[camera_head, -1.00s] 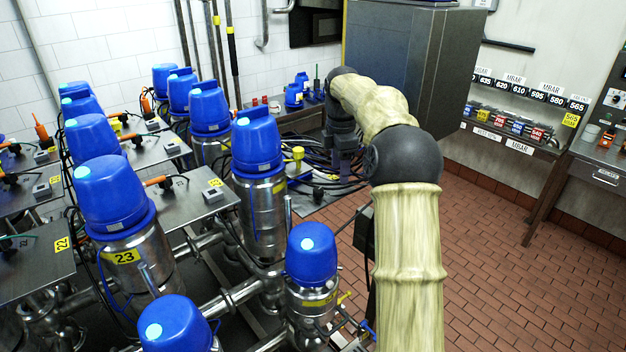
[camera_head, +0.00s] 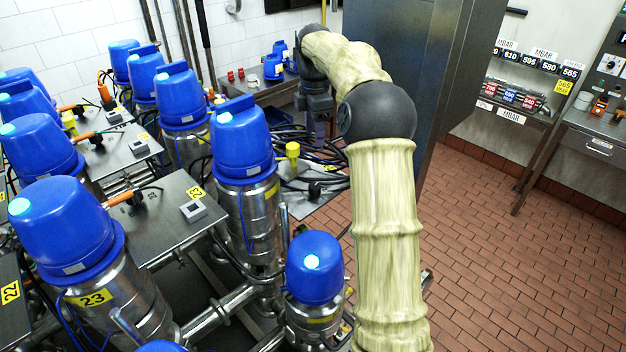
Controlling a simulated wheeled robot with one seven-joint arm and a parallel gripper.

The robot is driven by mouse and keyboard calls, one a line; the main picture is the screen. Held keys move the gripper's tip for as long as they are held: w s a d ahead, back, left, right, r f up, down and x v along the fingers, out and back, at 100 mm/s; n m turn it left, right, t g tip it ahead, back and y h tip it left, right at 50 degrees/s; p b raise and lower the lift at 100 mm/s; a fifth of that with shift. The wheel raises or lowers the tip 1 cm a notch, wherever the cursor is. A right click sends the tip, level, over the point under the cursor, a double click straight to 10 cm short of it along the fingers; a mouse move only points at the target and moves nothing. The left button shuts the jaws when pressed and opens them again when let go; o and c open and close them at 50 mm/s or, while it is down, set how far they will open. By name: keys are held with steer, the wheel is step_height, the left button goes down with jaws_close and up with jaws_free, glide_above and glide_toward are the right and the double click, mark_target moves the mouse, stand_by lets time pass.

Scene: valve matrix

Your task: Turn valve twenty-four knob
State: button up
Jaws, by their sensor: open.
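No label reading 24 is legible, so I cannot tell which knob is valve twenty-four's. A yellow knob (camera_head: 292,150) stands on a metal plate (camera_head: 300,194) right of the central blue-topped valve (camera_head: 240,140). A black knob (camera_head: 314,188) sits on the same plate. My arm reaches forward on the right and bends down at its far end. My gripper (camera_head: 318,128) is there, small and dark, pointing down behind the yellow knob and apart from it. It is open; its fingertips are hard to make out against the cables.
A valve labelled 23 (camera_head: 68,235) stands at the left front, and a shorter blue-topped valve (camera_head: 314,268) at the bottom middle. Dark cables (camera_head: 335,165) lie around the plate. A tall steel cabinet (camera_head: 400,60) stands behind my arm. The brick-tiled floor (camera_head: 500,265) at right is clear.

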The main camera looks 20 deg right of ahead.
mark_target(314, 186)
steer(key=shift+s, duration=0.2)
step_height(314, 186, down, 17)
steer(key=p, duration=0.3)
steer(key=shift+f+p, duration=0.2)
steer(key=shift+p, duration=0.15)
steer(key=c, duration=1)
